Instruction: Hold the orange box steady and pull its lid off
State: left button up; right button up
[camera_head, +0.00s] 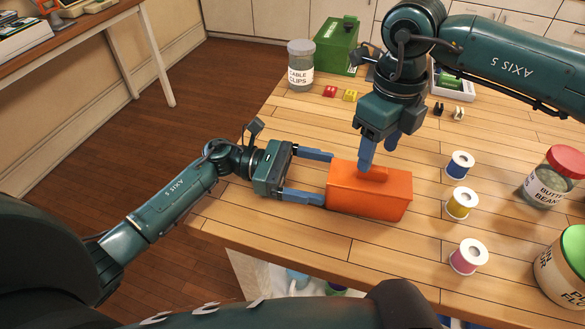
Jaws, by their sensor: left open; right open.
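The orange box (368,201) stands on the wooden table with its lid (397,182) on; a raised handle (374,174) runs along the lid's middle. My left gripper (328,178) is open at the box's left end, with one finger at the far side and one at the near left corner; I cannot tell whether they touch it. My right gripper (378,155) points down from above, open, its fingertips just over or beside the lid's handle. The handle's far side is partly hidden by the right fingers.
Blue (460,164), yellow (461,202) and pink (468,256) spools stand to the right. A cable clips jar (300,66) and green box (336,46) stand behind. The table left of the box is clear.

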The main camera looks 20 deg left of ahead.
aim_at(349, 181)
pick_arm(q)
jog(key=d, duration=0.6)
jog(key=shift+w+d, duration=0.3)
jog(key=shift+c, duration=0.5)
jog(key=c, duration=1)
jog(key=shift+f, duration=0.2)
pick_arm(e)
jog(key=shift+f, duration=0.15)
pick_arm(q)
jog(key=o, duration=0.4)
jog(key=c, duration=0.5)
